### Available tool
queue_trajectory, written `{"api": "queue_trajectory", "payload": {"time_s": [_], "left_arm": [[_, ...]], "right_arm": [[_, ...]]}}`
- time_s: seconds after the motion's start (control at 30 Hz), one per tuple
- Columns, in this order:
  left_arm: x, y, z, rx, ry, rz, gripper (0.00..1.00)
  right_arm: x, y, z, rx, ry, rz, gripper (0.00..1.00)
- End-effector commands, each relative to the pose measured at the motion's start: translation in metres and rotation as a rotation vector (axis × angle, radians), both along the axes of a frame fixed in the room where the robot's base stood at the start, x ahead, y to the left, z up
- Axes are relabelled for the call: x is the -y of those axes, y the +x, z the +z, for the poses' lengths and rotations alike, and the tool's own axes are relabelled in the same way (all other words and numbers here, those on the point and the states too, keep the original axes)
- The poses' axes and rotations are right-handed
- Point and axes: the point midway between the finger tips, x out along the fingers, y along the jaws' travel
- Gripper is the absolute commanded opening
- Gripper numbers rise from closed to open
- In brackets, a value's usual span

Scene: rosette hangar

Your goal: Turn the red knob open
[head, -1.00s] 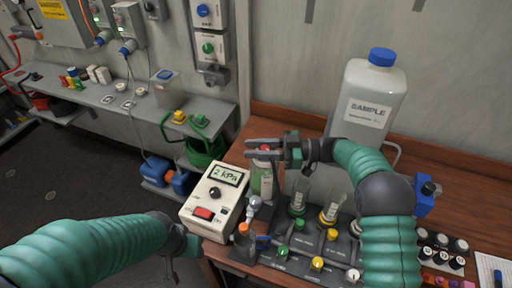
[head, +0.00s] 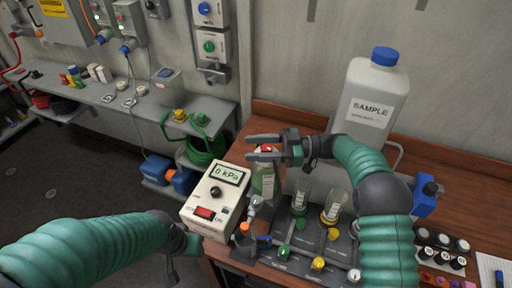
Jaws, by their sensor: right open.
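The red knob (head: 267,149) sits on top of a green bottle (head: 263,182) on the wooden bench, and only part of it shows. My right gripper (head: 262,147) is open, its two fingers pointing left. The red knob shows between the fingers from above; I cannot tell whether they touch it. A white meter (head: 215,202) left of the bottle reads 0 kPa and has a red switch and a black dial. My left gripper (head: 182,258) is low at the left, beside the bench, its fingers mostly hidden by my arm.
A grey panel (head: 290,262) with green and yellow knobs and glass vials stands in front of the bottle. A large white SAMPLE jug (head: 368,112) stands behind it. Several small black-capped jars (head: 440,242) are at right. A grey shelf (head: 150,108) runs along the wall at left.

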Motion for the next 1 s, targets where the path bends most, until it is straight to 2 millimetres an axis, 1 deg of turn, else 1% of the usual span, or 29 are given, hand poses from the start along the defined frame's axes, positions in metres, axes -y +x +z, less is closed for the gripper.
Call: {"api": "queue_trajectory", "payload": {"time_s": [0.17, 0.27, 0.37, 0.57, 0.8, 0.9, 1.0], "left_arm": [[0.000, 0.000, -0.002, 0.000, 0.000, 0.000, 0.46], [0.000, 0.000, -0.007, 0.000, 0.000, 0.000, 0.46], [0.000, 0.000, -0.013, 0.000, 0.000, 0.000, 0.46], [0.000, 0.000, -0.022, 0.000, 0.000, 0.000, 0.46], [0.000, 0.000, -0.035, 0.000, 0.000, 0.000, 0.46], [0.000, 0.000, -0.038, 0.000, 0.000, 0.000, 0.46], [0.000, 0.000, -0.039, 0.000, 0.000, 0.000, 0.46]], "right_arm": [[0.000, 0.000, 0.003, 0.001, -0.001, 0.000, 0.50], [-0.001, 0.001, 0.014, 0.003, -0.001, 0.001, 0.50], [-0.001, 0.000, 0.034, 0.003, -0.002, 0.001, 0.50], [0.001, -0.047, 0.037, -0.002, -0.001, 0.000, 0.50], [0.005, -0.112, 0.043, 0.000, 0.000, 0.000, 0.50], [0.007, -0.134, 0.045, -0.001, -0.001, 0.000, 0.50], [0.008, -0.149, 0.047, -0.001, -0.001, -0.001, 0.50]]}}
